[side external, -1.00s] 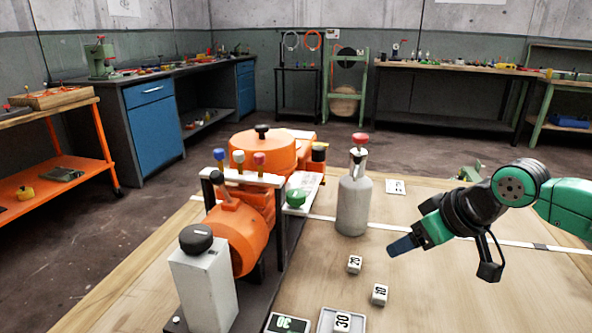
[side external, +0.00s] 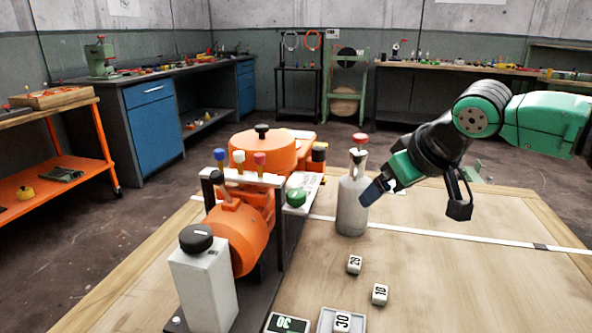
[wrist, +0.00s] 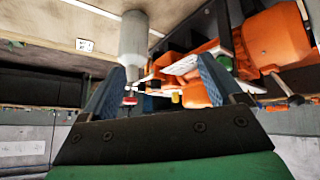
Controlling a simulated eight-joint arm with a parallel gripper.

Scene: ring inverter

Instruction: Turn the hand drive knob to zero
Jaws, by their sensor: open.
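The orange machine (side external: 245,235) stands on the left of the wooden bench. A black round knob (side external: 196,237) with a light mark sits on top of the grey block (side external: 205,290) at its near end. A green knob (side external: 296,197) sits on the machine's right side. I cannot tell which one is the hand drive knob. My gripper (side external: 374,191) is open and empty, with blue fingers, beside the grey bottle (side external: 350,215). In the wrist view my gripper's fingers (wrist: 160,85) spread apart, with the bottle (wrist: 133,42) beyond them. I cannot tell whether they touch it.
The bottle has a red top (side external: 360,139). Small numbered blocks, 20 (side external: 355,264) and 10 (side external: 380,294), lie on the bench.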

